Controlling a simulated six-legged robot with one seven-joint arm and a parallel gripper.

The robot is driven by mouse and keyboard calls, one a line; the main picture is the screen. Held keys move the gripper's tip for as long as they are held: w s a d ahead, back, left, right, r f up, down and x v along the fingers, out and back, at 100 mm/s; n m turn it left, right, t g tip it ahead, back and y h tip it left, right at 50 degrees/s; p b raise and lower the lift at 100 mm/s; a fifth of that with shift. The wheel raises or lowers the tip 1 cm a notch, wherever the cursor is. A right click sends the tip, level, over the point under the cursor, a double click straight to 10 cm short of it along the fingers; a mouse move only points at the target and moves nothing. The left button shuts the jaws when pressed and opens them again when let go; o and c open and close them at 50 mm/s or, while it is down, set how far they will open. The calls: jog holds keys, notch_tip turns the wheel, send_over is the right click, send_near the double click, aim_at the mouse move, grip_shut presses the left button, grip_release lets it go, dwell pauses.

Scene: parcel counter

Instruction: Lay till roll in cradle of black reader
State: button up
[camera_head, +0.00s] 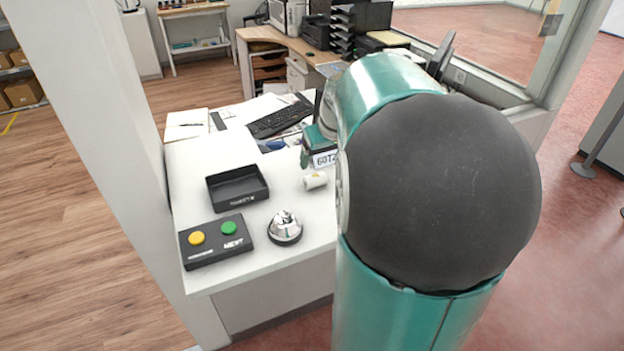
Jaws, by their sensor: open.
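The till roll (315,180) is a small white cylinder lying on its side on the white counter, close to the left edge of my arm. My teal arm with its large dark joint fills the right middle of the view.
On the white counter (205,160) are a black open tray (237,187), a black two-button box (216,241), a silver bell (285,227) and a black keyboard (280,118). A white pillar stands left.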

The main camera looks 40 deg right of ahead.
aim_at(316, 177)
jog(key=x, duration=0.4)
jog(key=shift+w+f, duration=0.15)
jog(key=shift+x, duration=2.35)
jog(key=c, duration=1.1)
jog(key=shift+c, duration=0.2)
